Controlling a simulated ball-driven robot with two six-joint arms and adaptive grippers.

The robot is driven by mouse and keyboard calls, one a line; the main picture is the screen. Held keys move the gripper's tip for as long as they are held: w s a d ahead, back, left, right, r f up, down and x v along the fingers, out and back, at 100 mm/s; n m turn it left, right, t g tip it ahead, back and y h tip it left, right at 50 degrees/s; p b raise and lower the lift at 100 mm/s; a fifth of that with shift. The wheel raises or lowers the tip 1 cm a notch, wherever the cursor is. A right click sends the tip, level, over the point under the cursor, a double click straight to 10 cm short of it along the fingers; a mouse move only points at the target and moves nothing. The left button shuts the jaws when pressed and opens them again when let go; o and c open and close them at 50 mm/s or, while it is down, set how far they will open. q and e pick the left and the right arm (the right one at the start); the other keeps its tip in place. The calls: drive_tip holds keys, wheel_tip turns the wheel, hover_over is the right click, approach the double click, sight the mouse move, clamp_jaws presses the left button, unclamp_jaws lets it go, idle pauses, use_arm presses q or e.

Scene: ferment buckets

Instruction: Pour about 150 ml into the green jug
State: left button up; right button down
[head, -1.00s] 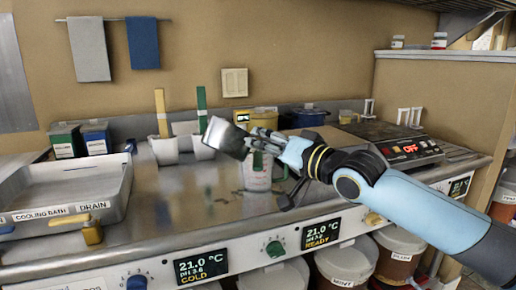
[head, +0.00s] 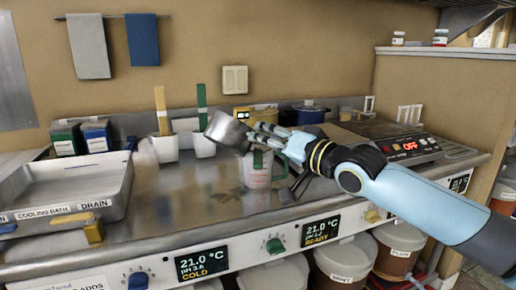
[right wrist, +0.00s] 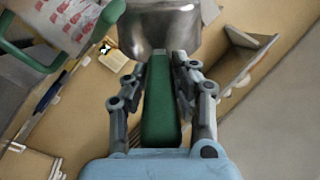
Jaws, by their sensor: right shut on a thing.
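My right gripper (head: 264,136) is shut on the green handle (right wrist: 160,105) of a metal dipper (head: 228,129). The dipper's steel bowl (right wrist: 160,28) shows at the top of the right wrist view. In the head view the dipper is held in the air, above and slightly left of the green jug (head: 257,172). The jug is clear with red markings and a green handle, and stands upright on the counter. It also shows in the right wrist view (right wrist: 72,22), at the upper left. No stream of liquid is visible, and the levels cannot be told. My left gripper is not in view.
Two white containers (head: 165,150) (head: 204,147) with upright yellow and green sticks stand left of the jug. The cooling bath tray (head: 118,195) is at the left. A hot plate panel with a red display (head: 410,146) is at the right.

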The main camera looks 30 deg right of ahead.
drive_tip(key=shift+w+d+r+m+p, duration=0.1)
drive_tip(key=shift+d+r+m+p, duration=0.25)
drive_tip(key=shift+m, duration=0.25)
drive_tip(key=shift+d+r+m+p, duration=0.25)
drive_tip(key=shift+m+p, duration=0.2)
drive_tip(key=shift+m, duration=0.15)
idle(1.1)
